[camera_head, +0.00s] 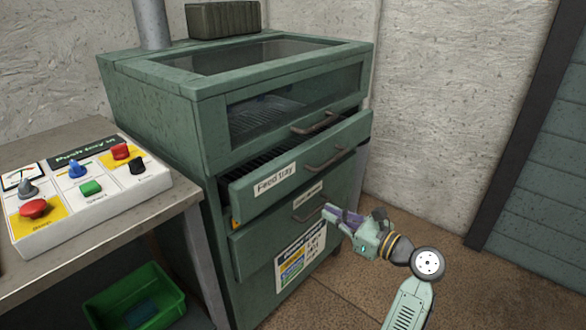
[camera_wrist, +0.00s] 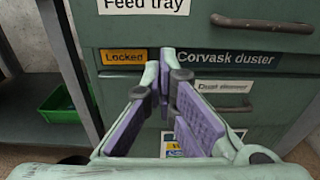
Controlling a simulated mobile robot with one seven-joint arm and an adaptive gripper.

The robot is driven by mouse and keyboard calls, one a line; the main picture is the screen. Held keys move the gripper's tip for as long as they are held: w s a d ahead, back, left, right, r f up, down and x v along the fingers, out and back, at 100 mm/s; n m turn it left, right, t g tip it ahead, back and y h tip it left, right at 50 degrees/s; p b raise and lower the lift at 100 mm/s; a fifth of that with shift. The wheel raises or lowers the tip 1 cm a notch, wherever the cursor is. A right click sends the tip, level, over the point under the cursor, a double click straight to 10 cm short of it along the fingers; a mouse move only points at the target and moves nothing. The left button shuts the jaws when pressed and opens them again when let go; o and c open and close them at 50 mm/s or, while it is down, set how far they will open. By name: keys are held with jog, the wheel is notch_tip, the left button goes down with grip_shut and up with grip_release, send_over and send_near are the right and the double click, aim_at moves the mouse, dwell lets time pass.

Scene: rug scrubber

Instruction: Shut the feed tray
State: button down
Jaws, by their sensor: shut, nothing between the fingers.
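The feed tray (camera_head: 262,190) is a green drawer with a white "Feed tray" label in the front of the green machine. It stands pulled out, and its dark grille-like inside shows behind the front panel. Its curved handle (camera_head: 325,159) is at the right of the label. In the wrist view the tray front (camera_wrist: 206,22) fills the top, with the handle (camera_wrist: 262,24) at upper right. My gripper (camera_head: 329,212) is shut and empty, below the tray and in front of the lower drawer. The wrist view shows its purple-padded fingers (camera_wrist: 160,75) below the tray's label.
A lower drawer (camera_head: 262,235) with its own handle sits under the tray. A yellow "Locked" plate (camera_wrist: 124,57) is between them. A control panel (camera_head: 88,190) rests on the bench at left, above a green bin (camera_head: 135,300). The floor at right is clear.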

jog(key=p, duration=0.2)
send_near(282, 186)
jog(key=shift+y, duration=0.3)
jog(key=x, duration=0.7)
jog(key=shift+f, duration=0.35)
jog(key=shift+d, duration=0.1)
jog(key=p+x, duration=0.4)
jog(key=x, duration=0.1)
jog(key=shift+r, duration=0.25)
jog(key=shift+w+f, duration=0.15)
